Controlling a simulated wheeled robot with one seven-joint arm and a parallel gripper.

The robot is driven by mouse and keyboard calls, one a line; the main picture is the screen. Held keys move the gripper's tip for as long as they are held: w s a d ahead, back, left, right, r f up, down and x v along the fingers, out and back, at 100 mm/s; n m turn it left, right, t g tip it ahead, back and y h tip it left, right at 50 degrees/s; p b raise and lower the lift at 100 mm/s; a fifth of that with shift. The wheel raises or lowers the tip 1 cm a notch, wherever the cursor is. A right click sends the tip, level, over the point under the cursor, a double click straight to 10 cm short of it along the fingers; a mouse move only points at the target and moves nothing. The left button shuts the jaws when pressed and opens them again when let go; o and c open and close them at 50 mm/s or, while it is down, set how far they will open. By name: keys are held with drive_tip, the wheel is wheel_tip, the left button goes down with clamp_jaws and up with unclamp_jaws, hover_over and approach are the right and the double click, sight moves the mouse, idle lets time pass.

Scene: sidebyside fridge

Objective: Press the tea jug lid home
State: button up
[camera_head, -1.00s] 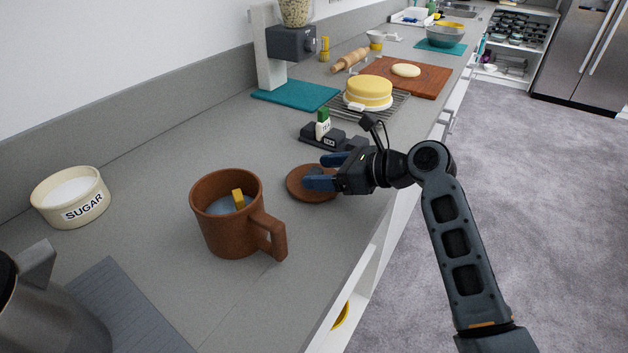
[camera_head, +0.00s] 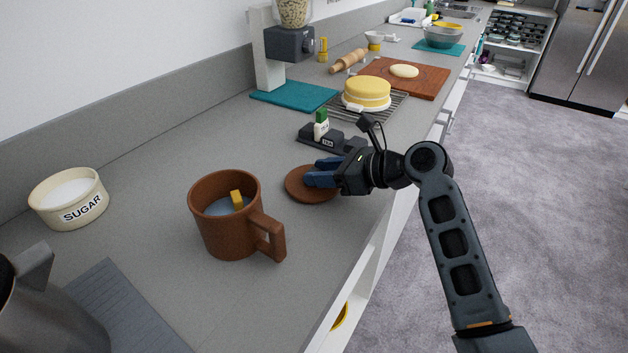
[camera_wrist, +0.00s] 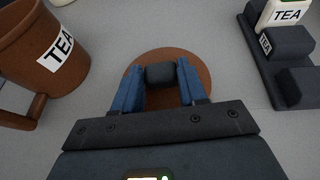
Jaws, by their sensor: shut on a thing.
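The tea jug (camera_head: 228,232) is a brown mug-like vessel with a handle, open at the top, with bluish content and a small yellow piece inside. Its TEA label shows in the wrist view (camera_wrist: 62,48). The round brown lid (camera_head: 308,190) lies flat on the counter to the right of the jug, apart from it. My gripper (camera_head: 318,175) is over the lid. In the wrist view my gripper (camera_wrist: 160,82) has its two blue fingers shut on the lid's dark knob (camera_wrist: 160,74). The fingers hide part of the lid.
A dark stepped stand marked TEA (camera_head: 328,139) holds a small green-topped white piece behind the lid. A sugar bowl (camera_head: 70,212) stands left of the jug. A cake (camera_head: 367,94) on a rack sits farther back. The counter between sugar bowl and stand is clear.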

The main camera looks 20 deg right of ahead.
drive_tip(key=shift+r, duration=0.1)
drive_tip(key=shift+r, duration=0.6)
wheel_tip(320, 180, up, 3)
drive_tip(key=r+v, duration=0.1)
drive_tip(key=v, duration=1.2)
drive_tip(key=shift+a+r, duration=0.2)
drive_tip(key=shift+r, duration=0.25)
drive_tip(key=shift+w, duration=0.1)
